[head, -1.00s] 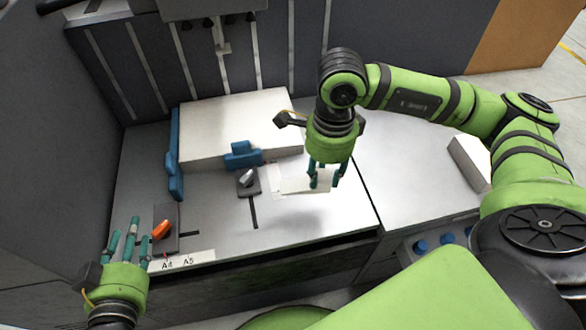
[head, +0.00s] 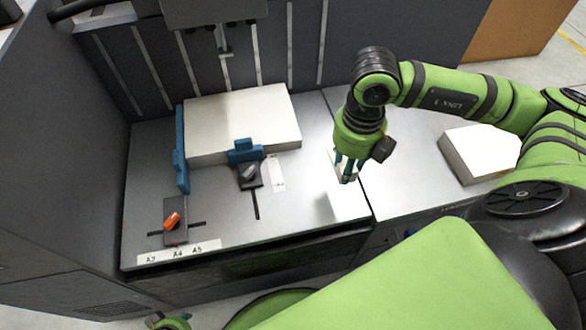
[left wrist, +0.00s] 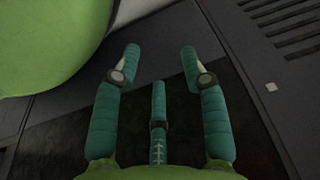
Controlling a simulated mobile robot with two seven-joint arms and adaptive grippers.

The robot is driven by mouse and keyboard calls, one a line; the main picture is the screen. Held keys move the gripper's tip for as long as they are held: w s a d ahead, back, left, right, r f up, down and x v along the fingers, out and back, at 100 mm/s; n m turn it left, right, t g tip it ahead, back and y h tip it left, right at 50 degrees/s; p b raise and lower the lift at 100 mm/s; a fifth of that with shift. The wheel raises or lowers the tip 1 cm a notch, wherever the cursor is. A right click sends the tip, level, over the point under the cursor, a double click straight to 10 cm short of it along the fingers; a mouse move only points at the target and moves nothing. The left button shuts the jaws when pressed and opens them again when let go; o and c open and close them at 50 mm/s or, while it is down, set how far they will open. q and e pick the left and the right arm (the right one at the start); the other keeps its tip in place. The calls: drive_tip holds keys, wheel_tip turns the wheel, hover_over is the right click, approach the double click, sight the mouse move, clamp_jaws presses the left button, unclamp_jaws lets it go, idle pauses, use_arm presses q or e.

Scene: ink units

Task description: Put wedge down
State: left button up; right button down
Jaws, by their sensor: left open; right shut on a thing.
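My right gripper (head: 344,178) is shut on a small white wedge (head: 352,173), mostly hidden by the fingers. It holds it over the right part of the grey metal tray surface (head: 310,205), right of the paper stack. I cannot tell whether the wedge touches the surface. My left gripper shows only at the bottom edge of the head view; in the left wrist view its fingers (left wrist: 160,75) are spread open with nothing between them.
A white paper stack (head: 245,115) sits against a blue side guide (head: 181,160) and a blue rear guide (head: 245,151). An orange-handled slider (head: 173,221) is at front left. Another white stack (head: 480,150) lies at right. The tray's front middle is clear.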

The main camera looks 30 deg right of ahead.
drive_tip(key=w+a+f, duration=0.2)
drive_tip(key=w, duration=0.1)
drive_tip(key=w+a+f+b, duration=0.1)
drive_tip(key=w+a+f, duration=0.1)
drive_tip(key=w, duration=0.1)
drive_tip(key=w+a+f, duration=0.2)
drive_tip(key=w, duration=0.1)
drive_tip(key=shift+a+f, duration=0.4)
wheel_tip(320, 180, down, 3)
drive_tip(key=shift+f+b, duration=0.2)
drive_tip(key=shift+b, duration=0.4)
use_arm(q)
drive_tip(key=r, duration=0.2)
drive_tip(key=w+r, duration=0.1)
drive_tip(key=r, duration=0.2)
drive_tip(key=shift+r, duration=0.15)
use_arm(e)
drive_tip(key=shift+w+f, duration=0.1)
drive_tip(key=shift+f, duration=0.2)
use_arm(q)
drive_tip(key=shift+r, duration=0.15)
use_arm(e)
drive_tip(key=shift+f, duration=0.15)
